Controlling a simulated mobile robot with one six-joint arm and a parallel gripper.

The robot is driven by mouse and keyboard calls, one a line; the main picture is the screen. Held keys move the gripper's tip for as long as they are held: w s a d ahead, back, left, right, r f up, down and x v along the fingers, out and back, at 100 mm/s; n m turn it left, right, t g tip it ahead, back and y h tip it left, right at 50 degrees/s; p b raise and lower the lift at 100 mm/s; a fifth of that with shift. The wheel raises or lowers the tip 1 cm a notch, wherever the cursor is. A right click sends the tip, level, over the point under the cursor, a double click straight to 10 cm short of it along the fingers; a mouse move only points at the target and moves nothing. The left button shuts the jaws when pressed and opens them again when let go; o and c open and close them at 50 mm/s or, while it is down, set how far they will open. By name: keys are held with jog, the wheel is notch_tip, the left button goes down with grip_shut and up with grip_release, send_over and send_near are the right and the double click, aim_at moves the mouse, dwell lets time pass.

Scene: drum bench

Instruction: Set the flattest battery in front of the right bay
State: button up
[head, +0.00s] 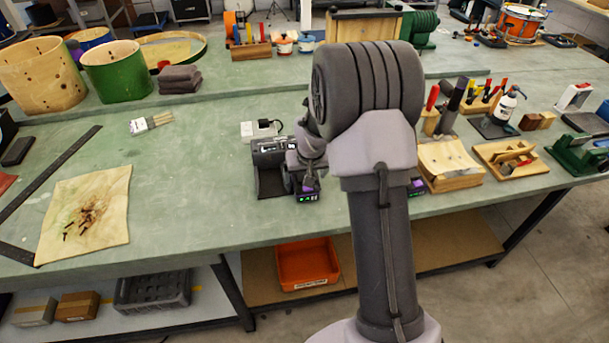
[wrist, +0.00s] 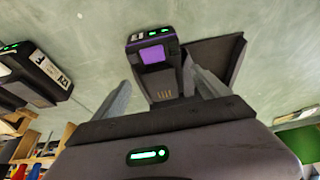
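A dark battery with a purple panel and green lights (head: 308,196) is near the bench's front edge. In the wrist view the battery (wrist: 153,52) lies between my gripper's fingers (wrist: 160,82). A gap shows at the left finger; contact at the right finger is unclear. My gripper (head: 300,170) is open around it, largely hidden by my arm in the head view. A black unit with a white label (head: 275,148) stands behind; a black labelled body with green lights (wrist: 40,75) shows at left in the wrist view. Another purple-marked item (head: 416,187) is partly hidden by my arm. I cannot make out separate bays.
A dark flat pad (head: 268,184) lies left of the battery. A small white box (head: 260,130) stands behind the black unit. A wooden block (head: 449,165) and a hand plane holder (head: 510,160) are to the right.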

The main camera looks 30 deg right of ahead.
jog(key=s+a+r+p, duration=0.1)
jog(key=s+a+r, duration=0.25)
jog(key=r, duration=0.35)
jog(key=s+a+r+p, duration=0.1)
jog(key=s+a+r, duration=0.1)
jog(key=s+r, duration=0.35)
jog(key=s+a+r+p, duration=0.1)
jog(key=s+a+r, duration=0.15)
jog(key=r, duration=0.55)
jog(key=s+a+r+y, duration=0.1)
jog(key=s+a+r, duration=0.2)
jog(key=s+a, duration=0.3)
jog(key=s+a+r+m+t+y, duration=0.1)
jog(key=s+a, duration=0.5)
jog(key=s, duration=0.7)
jog(key=shift+a+r+t+y, duration=0.15)
jog(key=shift+r+t+y, duration=0.15)
jog(key=shift+r+y, duration=0.45)
